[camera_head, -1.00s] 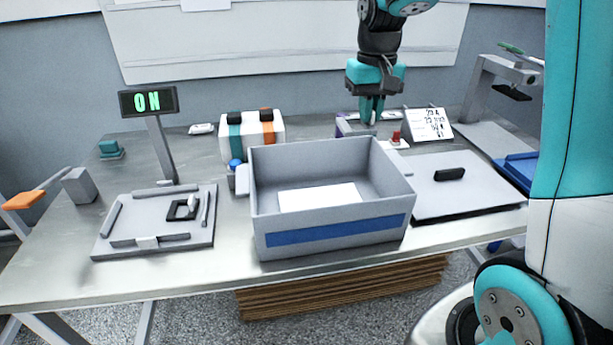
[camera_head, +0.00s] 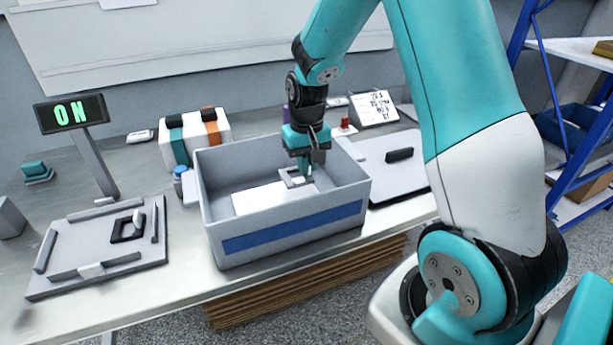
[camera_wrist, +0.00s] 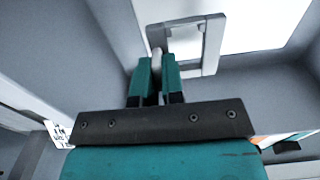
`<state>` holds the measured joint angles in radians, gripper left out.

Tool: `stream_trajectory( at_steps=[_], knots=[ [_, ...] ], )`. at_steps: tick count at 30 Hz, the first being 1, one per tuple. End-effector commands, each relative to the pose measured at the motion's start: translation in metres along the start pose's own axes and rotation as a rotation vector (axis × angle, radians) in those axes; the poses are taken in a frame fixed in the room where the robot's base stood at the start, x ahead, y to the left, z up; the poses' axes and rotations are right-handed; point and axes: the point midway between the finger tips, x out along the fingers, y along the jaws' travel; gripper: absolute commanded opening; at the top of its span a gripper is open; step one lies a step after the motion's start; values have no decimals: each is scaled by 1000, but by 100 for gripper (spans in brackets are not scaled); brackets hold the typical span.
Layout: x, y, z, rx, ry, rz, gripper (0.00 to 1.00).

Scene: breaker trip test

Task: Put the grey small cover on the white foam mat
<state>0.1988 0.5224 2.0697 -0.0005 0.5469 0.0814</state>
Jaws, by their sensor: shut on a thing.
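The grey small cover (camera_head: 293,184) is a flat square frame with an opening. It is inside the grey box (camera_head: 217,212), by the right end of the white foam mat (camera_head: 258,200) on the box floor. My gripper (camera_head: 305,167) points down into the box and is shut on the cover's edge. In the wrist view the gripper fingers (camera_wrist: 156,72) pinch a pale tab of the cover (camera_wrist: 213,50). The cover overlaps the edge of the mat (camera_wrist: 262,22) there. I cannot tell whether it touches the mat.
The box walls stand close around my gripper. A grey panel with a black handle (camera_head: 399,155) lies right of the box.

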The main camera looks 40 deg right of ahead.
Motion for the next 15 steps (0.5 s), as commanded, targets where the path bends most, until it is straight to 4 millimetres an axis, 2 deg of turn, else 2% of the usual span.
stream_trajectory(
  at_steps=[6, 15],
  knots=[
    [34, 0, 1, 0, -5, 0, 0],
    [39, 0, 1, 0, -1, 0, 0]
  ],
)
